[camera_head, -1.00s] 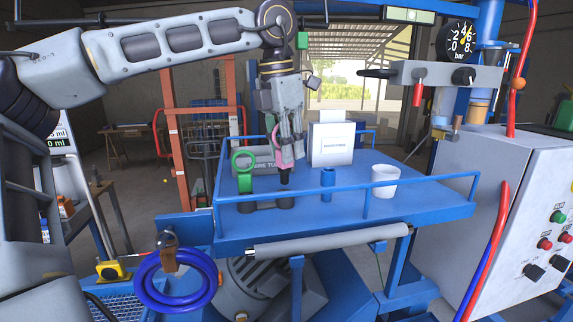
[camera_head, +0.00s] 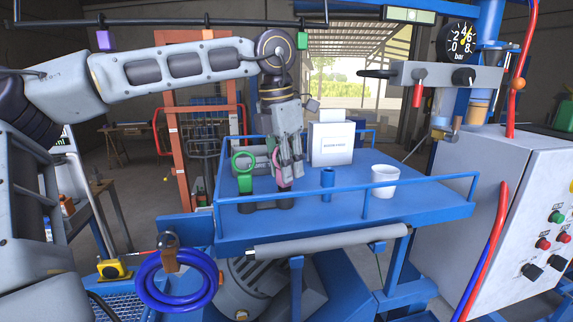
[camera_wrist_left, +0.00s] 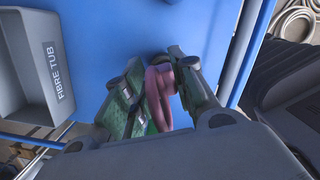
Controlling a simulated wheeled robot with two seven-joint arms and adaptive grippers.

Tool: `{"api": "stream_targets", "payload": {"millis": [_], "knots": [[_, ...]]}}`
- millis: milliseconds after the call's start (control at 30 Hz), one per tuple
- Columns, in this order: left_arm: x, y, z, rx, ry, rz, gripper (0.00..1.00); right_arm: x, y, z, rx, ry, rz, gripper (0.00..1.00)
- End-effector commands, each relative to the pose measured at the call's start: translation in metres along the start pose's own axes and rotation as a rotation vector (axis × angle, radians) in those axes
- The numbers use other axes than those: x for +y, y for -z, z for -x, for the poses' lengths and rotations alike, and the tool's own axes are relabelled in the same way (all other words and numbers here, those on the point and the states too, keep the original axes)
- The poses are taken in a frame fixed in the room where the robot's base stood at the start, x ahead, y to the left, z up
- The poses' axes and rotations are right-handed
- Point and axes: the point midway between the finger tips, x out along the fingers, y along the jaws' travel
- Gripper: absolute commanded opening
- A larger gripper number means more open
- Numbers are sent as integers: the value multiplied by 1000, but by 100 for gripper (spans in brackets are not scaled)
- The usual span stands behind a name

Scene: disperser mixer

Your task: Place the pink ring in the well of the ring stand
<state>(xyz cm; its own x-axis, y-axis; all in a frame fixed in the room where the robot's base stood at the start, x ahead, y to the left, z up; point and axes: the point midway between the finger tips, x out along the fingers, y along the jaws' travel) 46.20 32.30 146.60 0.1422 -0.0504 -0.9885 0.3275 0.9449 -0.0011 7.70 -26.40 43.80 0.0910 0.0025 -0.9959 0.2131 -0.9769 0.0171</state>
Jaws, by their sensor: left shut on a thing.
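The pink ring (camera_head: 284,181) is between the fingertips of my left gripper (camera_head: 289,178), which is shut on it. In the left wrist view the pink ring (camera_wrist_left: 158,88) shows between the two finger pads. The ring stand (camera_head: 262,206) is a low dark grey piece on the blue table, right below the gripper. The pink ring is low over the right part of the stand. The fingers hide the well, so I cannot tell whether the ring touches it. My right gripper is not in view.
The grey fibre tub (camera_wrist_left: 30,70) lies close to the gripper. A blue rail (camera_head: 420,192) edges the table (camera_head: 350,205).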

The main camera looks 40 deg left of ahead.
Motion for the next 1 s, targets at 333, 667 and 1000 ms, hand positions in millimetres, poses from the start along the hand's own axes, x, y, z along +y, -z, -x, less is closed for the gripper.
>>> {"api": "stream_targets", "payload": {"millis": [333, 667, 1000], "knots": [[0, 0, -2, 0, -1, 0, 0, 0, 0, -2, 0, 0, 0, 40], [0, 1, -3, 1, -1, -1, 48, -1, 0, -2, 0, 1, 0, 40], [0, 0, -2, 1, -1, -1, 48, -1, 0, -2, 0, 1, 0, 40]]}}
